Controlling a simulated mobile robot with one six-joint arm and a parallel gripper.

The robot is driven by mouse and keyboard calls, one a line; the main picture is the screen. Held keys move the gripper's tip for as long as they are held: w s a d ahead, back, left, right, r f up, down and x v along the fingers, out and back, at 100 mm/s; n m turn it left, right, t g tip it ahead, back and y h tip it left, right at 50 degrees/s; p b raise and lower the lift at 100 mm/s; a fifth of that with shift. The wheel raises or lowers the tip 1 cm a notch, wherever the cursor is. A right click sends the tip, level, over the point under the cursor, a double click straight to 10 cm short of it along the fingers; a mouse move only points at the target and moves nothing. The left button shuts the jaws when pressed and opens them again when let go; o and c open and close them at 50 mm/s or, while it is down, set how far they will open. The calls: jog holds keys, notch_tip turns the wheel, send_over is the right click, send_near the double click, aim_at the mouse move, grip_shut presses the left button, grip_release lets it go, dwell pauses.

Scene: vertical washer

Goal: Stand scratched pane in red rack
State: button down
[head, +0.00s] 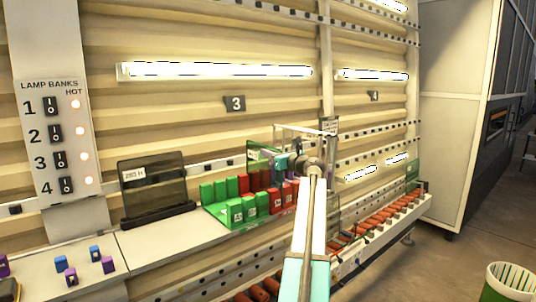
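My gripper (285,163) is at the end of my arm, above the right end of the rack row. Its fingers are small and partly hidden by my wrist. A clear pane with pale edges (300,132) shows right behind and above it; I cannot tell whether the fingers hold it. I see no scratch at this size. A greenish pane (262,153) is just left of the gripper. The red rack (275,200) has upright red blocks and stands on the ledge, right of the green rack (235,212). My gripper and wrist hide part of its right end.
A dark pane with a white label (152,185) stands in a black holder at the left. Blue and purple blocks (90,265) lie on the front-left ledge. A roller conveyor (375,222) runs at the right. A green basket (510,282) stands on the floor.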

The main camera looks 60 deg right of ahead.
jog(key=c, duration=1.9)
grip_release()
jog(key=shift+r, duration=0.1)
jog(key=b+v, duration=0.3)
jog(key=v, duration=1.1)
jog(key=shift+b, duration=0.3)
